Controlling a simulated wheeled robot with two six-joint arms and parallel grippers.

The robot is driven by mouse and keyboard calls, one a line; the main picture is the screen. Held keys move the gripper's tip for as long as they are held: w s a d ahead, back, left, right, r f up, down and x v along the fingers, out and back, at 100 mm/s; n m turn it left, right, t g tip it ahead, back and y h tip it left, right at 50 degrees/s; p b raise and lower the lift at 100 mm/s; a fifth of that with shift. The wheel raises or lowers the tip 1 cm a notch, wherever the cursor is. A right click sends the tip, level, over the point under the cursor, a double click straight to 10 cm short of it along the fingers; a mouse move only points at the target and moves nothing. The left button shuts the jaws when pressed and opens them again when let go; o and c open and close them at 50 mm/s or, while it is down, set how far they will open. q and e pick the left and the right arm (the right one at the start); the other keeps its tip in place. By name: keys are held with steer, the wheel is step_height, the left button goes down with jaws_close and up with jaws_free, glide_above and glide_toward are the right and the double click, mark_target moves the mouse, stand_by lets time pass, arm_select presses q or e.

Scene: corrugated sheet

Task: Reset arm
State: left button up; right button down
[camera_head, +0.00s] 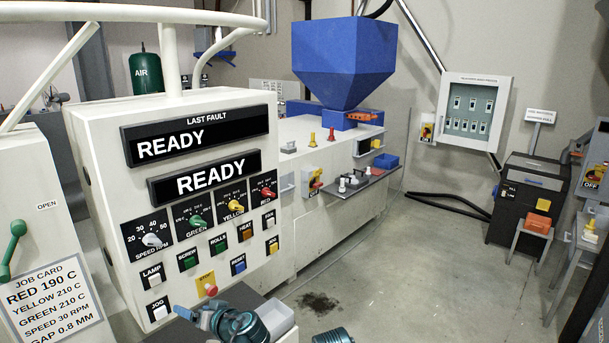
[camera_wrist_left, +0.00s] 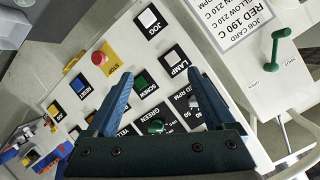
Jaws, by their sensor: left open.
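My left gripper (camera_head: 195,316) is at the bottom of the head view, low in front of the white control cabinet (camera_head: 100,165). Its blue fingers are spread with nothing between them. In the left wrist view my left gripper (camera_wrist_left: 157,75) also shows open, facing the panel, which appears upside down. The red stop button (camera_head: 211,290) and the white JOG button (camera_head: 160,311) are near it in the head view. The stop button also shows in the left wrist view (camera_wrist_left: 99,58). Part of a teal body shows at the bottom edge; my right gripper is out of view.
The job card (camera_head: 52,295) and a green handle (camera_head: 13,250) are at the left. A blue hopper (camera_head: 345,55) stands on the machine behind. Dark stand (camera_head: 525,195) and wall cabinet (camera_head: 475,110) are at the right. The grey floor (camera_head: 400,270) between is mostly clear, with a dark stain.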

arm_select(q)
steer(key=s+d+f+m+g+h+b, duration=0.2)
steer(key=s+d+f+h, duration=0.1)
steer(key=d+f, duration=0.4)
steer(key=s+d+f+m+g+h+b, duration=0.15)
steer(key=s+d+f, duration=0.25)
steer(key=f, duration=0.4)
steer(key=s+d+f+m+g+h+b, duration=0.2)
steer(key=s+d+f+m+g+h, duration=0.2)
steer(key=s+d, duration=0.4)
steer(key=d+f+g+h, duration=0.1)
steer(key=d+f, duration=0.1)
steer(key=d, duration=0.2)
steer(key=shift+s+f+b, duration=0.25)
steer(key=shift+s+b, duration=0.05)
steer(key=shift+b, duration=0.05)
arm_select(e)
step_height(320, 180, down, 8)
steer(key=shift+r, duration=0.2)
arm_select(q)
steer(key=shift+d+h, duration=0.1)
steer(key=shift+h, duration=0.15)
